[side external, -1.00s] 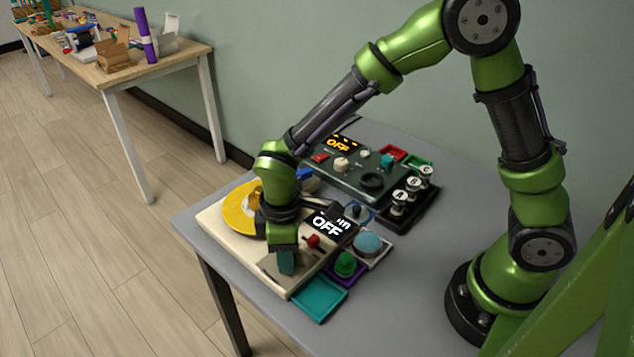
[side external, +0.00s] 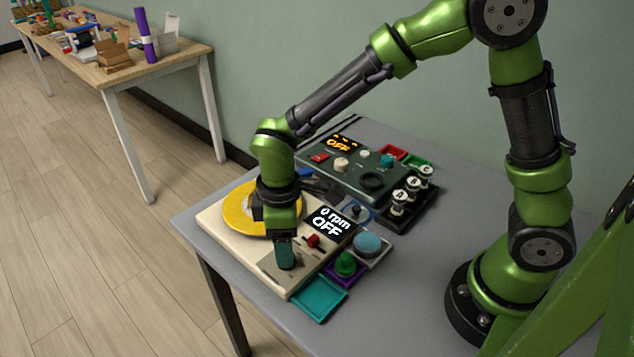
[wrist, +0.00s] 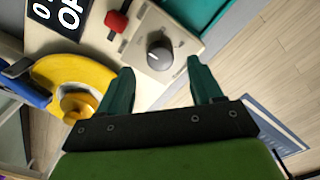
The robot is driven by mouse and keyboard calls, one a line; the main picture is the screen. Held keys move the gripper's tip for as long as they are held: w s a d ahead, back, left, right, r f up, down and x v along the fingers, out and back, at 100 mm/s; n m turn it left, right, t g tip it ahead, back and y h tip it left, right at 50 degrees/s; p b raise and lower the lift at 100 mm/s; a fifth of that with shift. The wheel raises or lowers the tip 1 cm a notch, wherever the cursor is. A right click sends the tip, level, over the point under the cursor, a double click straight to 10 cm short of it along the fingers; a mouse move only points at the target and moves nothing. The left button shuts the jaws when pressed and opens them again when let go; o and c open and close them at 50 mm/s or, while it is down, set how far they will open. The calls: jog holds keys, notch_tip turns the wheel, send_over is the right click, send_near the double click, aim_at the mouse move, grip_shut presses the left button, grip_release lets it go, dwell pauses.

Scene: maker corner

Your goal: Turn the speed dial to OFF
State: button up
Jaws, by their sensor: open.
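The speed dial (wrist: 159,54) is a dark round knob with a pale mark, on a grey plate of a cream turntable machine (side external: 213,222). In the side view it is mostly hidden by my gripper (side external: 285,256). The machine's black display (side external: 330,222) reads "0 rpm OFF". In the wrist view my gripper (wrist: 160,68) is open, its two teal fingers apart with the dial between and just beyond their tips. No contact with the dial shows.
A red slider (side external: 313,241) sits beside the display, and a yellow disc (side external: 238,210) lies behind my gripper. A dark green box (side external: 352,175) stands farther back. Small trays, including a teal one (side external: 319,299), line the machine's right side. Grey table is clear farther right.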

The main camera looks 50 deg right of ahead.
notch_tip(320, 180, up, 13)
jog(key=shift+r, duration=0.2)
dwell(0.3)
jog(key=s+d+r+m+t+y, duration=0.2)
jog(key=s+d+r+m+t, duration=0.2)
jog(key=s+d+m+t, duration=0.3)
jog(key=s+d+m, duration=0.3)
jog(key=d+m, duration=0.3)
jog(key=d, duration=0.2)
jog(key=shift+s, duration=0.2)
